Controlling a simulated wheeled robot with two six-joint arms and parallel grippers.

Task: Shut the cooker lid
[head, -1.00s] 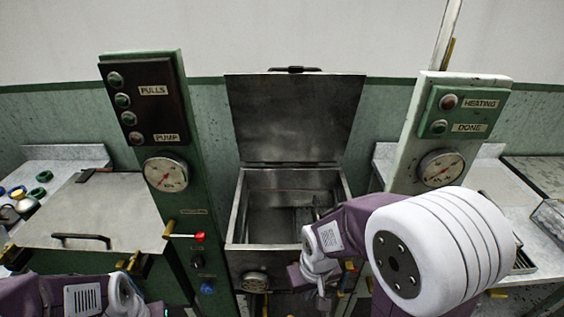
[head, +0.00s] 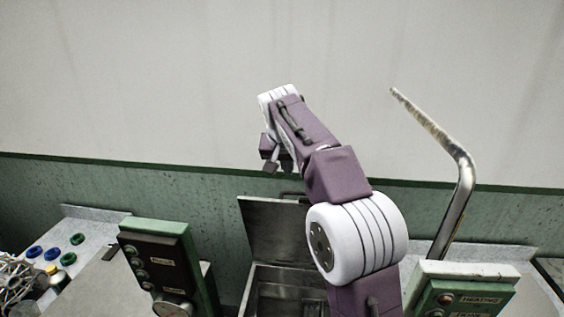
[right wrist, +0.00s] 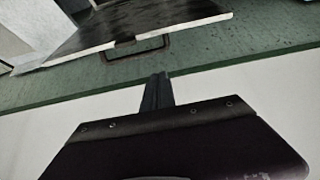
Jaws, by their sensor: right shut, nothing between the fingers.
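The cooker lid (head: 272,228) stands open and nearly upright behind the metal cooker basin (head: 262,274), whose inside shows in the head view. My right arm covers part of the lid's right side. A dark handle (head: 292,194) is on the lid's top edge. In the right wrist view the lid (right wrist: 150,22) and its handle (right wrist: 138,52) show at the top. My right gripper (head: 271,167) is raised above the lid in the head view, shut and empty. Its shut fingers (right wrist: 157,90) appear apart from the handle in the wrist view. My left gripper is not in view.
A green control post (head: 165,262) stands left of the cooker, and another panel (head: 465,290) stands right. A bent metal pipe (head: 465,185) rises at the right. Small coloured rings (head: 77,239) lie on the left counter. The wall above is clear.

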